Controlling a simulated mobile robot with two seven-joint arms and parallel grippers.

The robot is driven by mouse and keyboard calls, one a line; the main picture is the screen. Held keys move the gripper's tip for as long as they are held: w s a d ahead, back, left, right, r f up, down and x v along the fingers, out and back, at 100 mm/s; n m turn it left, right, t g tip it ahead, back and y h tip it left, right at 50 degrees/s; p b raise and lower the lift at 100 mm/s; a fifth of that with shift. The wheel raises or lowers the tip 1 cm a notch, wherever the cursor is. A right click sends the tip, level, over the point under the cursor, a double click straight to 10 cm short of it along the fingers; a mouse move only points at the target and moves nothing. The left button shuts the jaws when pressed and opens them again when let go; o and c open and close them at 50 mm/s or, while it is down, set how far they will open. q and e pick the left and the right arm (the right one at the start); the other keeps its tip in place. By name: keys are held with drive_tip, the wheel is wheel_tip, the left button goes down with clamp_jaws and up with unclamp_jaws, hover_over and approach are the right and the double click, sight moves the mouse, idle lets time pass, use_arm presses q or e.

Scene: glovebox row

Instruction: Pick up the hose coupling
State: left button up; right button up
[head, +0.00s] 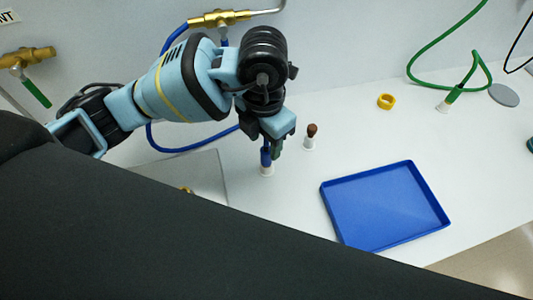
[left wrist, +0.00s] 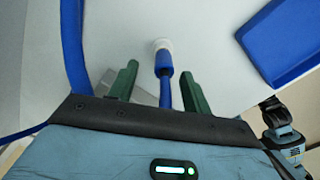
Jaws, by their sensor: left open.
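The blue hose coupling (head: 266,157) stands upright in a small white holder (head: 267,171) on the white bench. My left gripper (head: 272,148) is over it, pointing down, and partly hides it in the head view. In the left wrist view the coupling (left wrist: 163,64) shows between the two green fingers of my left gripper (left wrist: 159,68), near their tips. The fingers are open, with a gap on each side of the coupling. My right gripper's jaws do not show in either view.
A blue tray (head: 325,201) lies right of the coupling. A brown-topped piece (head: 312,131) in a white holder stands close behind it. A yellow ring (head: 386,101) and a green coupling (head: 453,96) are farther right. A blue hose (head: 190,150) loops behind my left arm.

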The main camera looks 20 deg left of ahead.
sight(266, 160)
use_arm(q)
drive_tip(key=shift+s+d+f, duration=0.1)
drive_tip(key=shift+f, duration=1.2)
drive_tip(key=shift+s+d+f, duration=0.1)
drive_tip(key=shift+f, duration=1.2)
drive_tip(key=shift+c, duration=0.4)
clamp_jaws()
